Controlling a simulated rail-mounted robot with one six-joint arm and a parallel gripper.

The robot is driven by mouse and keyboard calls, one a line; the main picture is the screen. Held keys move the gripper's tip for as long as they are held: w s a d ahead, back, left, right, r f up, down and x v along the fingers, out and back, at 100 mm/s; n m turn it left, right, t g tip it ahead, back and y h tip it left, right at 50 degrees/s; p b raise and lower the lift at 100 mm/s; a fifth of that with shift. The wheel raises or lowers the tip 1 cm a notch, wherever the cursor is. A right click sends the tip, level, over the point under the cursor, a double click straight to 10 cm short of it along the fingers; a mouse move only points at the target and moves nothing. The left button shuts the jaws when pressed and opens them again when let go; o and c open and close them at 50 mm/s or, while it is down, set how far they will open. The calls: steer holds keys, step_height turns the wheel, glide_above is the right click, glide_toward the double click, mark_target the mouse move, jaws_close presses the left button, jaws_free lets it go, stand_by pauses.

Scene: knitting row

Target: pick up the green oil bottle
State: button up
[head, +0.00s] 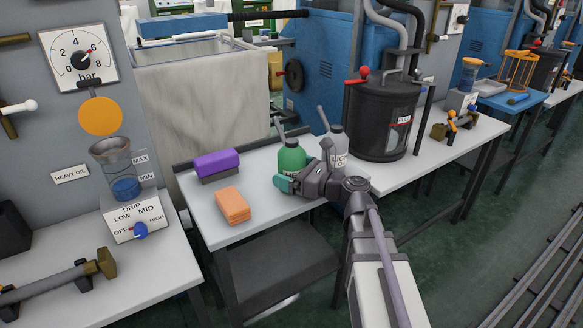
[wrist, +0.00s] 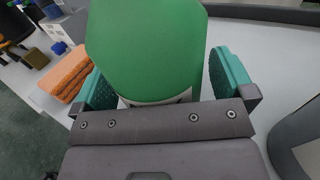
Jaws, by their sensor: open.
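The green oil bottle (head: 291,158) stands upright on the white table, with a thin grey spout on top. In the wrist view the green bottle (wrist: 147,45) fills the middle, between the two teal finger pads. My gripper (wrist: 160,82) is open around it, with a visible gap at the right pad; the left pad looks close to the bottle, and I cannot tell if it touches. In the head view my gripper (head: 287,183) is at the bottle's front, hiding its lower part and base.
A grey-white bottle (head: 338,138) stands just right of the green one, close to my gripper. A black drum (head: 382,120) stands at the right.

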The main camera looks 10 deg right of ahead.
mark_target(292, 144)
steer(key=shift+c, duration=0.4)
steer(key=c, duration=1)
step_height(292, 144, up, 10)
steer(key=p, duration=1)
steer(key=shift+r, duration=0.15)
steer(key=shift+f, duration=0.2)
